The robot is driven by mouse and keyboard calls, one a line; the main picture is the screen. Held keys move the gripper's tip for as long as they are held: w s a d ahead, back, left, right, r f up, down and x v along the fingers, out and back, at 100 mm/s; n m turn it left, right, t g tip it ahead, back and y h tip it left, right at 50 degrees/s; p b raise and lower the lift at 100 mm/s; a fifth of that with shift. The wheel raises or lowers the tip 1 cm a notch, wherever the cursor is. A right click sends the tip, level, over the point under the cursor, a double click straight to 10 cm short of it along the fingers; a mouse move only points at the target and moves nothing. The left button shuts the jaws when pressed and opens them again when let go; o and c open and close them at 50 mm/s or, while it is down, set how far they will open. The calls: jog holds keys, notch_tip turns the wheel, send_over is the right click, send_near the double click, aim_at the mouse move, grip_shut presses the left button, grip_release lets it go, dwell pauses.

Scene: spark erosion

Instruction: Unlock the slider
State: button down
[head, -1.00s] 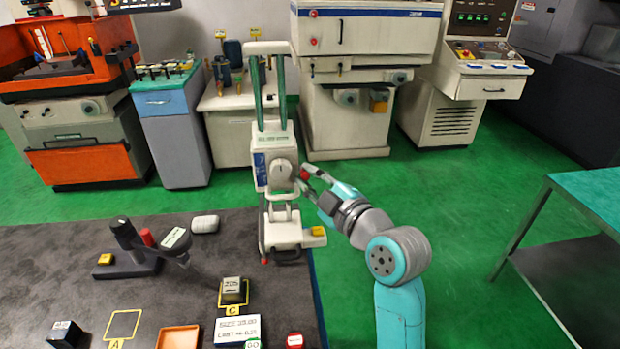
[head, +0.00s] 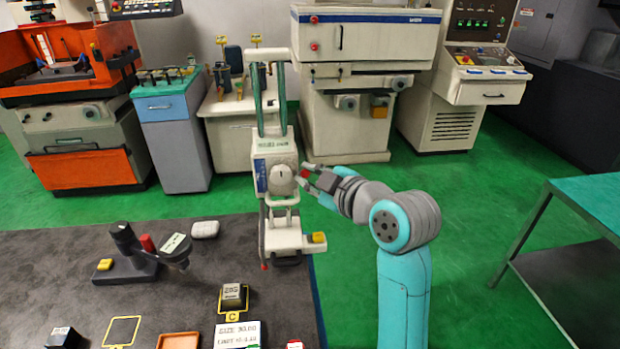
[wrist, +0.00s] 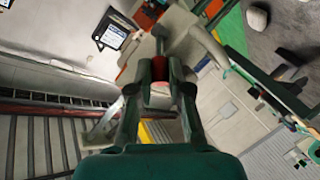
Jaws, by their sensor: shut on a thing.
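The height gauge stands on the dark bench, with a white slider carriage (head: 273,150) on two green columns (head: 272,112). A round grey dial (head: 282,179) is on the carriage front. A small red knob (head: 306,173) is just right of the dial; it also shows in the wrist view (wrist: 160,67). My gripper (head: 310,177) reaches in from the right and is shut on the red knob. In the wrist view my gripper's fingers (wrist: 160,88) close on either side of it. The fingers partly hide the knob, so its turn cannot be told.
A comparator stand (head: 130,255), a dark block (head: 232,297) in yellow square C, a white display box (head: 237,334) and an orange tray (head: 178,340) are on the bench (head: 55,255). A green table (head: 590,195) stands at right. Machines line the back.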

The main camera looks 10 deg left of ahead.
jog(key=c, duration=1.1)
grip_release()
jog(key=v, duration=1.2)
